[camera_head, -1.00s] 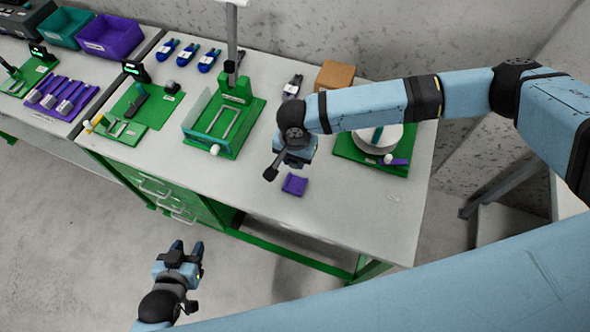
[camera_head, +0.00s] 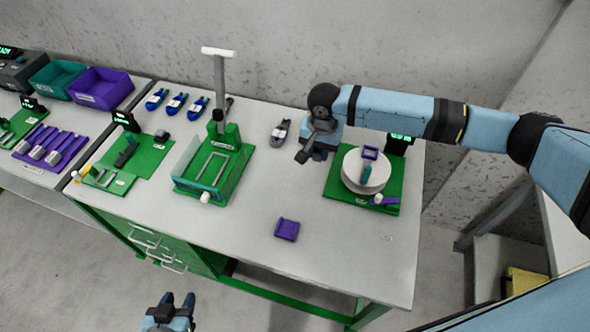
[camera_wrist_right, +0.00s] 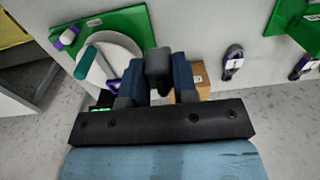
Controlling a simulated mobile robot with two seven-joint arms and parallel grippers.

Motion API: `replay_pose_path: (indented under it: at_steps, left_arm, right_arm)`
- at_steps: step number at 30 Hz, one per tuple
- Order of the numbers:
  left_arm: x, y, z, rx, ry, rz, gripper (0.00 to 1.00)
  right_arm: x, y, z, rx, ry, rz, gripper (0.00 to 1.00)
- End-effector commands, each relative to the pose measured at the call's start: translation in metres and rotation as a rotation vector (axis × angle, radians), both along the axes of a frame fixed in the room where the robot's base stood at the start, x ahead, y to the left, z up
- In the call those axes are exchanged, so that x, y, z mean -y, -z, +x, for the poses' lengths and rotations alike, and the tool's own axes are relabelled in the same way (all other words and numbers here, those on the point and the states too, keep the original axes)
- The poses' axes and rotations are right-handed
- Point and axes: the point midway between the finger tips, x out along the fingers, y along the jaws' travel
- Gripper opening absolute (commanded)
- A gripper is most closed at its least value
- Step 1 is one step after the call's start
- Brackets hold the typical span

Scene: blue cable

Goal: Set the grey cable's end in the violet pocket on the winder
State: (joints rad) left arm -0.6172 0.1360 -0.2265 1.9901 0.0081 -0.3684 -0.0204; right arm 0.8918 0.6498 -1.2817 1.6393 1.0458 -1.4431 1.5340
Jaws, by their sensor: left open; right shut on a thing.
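The winder is a white drum (camera_head: 351,180) on a green base (camera_head: 340,189) at the table's right end. A violet square pocket (camera_head: 370,153) sits on its top; a violet edge (camera_wrist_right: 112,85) shows in the right wrist view. My right gripper (camera_head: 304,156) is above the table, left of the winder and apart from it. It is shut on a dark grey piece (camera_wrist_right: 158,65); I cannot tell whether this is the cable's end. A grey cable bundle (camera_head: 280,133) lies on the table left of this gripper. My left gripper (camera_head: 177,298) is open and empty, low in front of the table.
A violet tray (camera_head: 287,229) lies near the front edge. A green fixture with a post (camera_head: 212,170) stands left of centre, with several blue bundles (camera_head: 176,103) behind it. A brown box (camera_wrist_right: 190,82) shows beside the right gripper. The table between fixture and winder is mostly clear.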

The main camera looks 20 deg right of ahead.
Motion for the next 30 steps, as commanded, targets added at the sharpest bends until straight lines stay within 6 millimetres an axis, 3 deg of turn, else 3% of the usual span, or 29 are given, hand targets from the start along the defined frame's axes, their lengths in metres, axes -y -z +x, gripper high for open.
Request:
replay_pose_path:
  at_steps: [1,9,15,21,30]
  left_arm:
    - [-0.001,-0.001,0.000,0.000,-0.001,0.001,0.43]
    - [-0.002,-0.003,0.000,0.000,-0.003,0.003,0.43]
    - [-0.002,-0.004,-0.001,-0.001,-0.003,0.003,0.43]
    - [-0.002,-0.004,-0.001,-0.003,-0.004,0.002,0.43]
    - [0.000,0.011,-0.002,-0.006,-0.002,-0.001,0.43]
  right_arm:
    - [0.019,0.003,0.008,-0.001,0.009,-0.002,0.04]
    - [0.116,0.014,0.038,-0.002,0.007,-0.010,0.04]
    - [0.170,0.018,0.046,-0.002,0.002,-0.019,0.04]
    - [0.195,0.019,0.048,-0.001,-0.002,-0.023,0.04]
    - [0.197,0.031,0.049,-0.001,-0.003,-0.023,0.04]
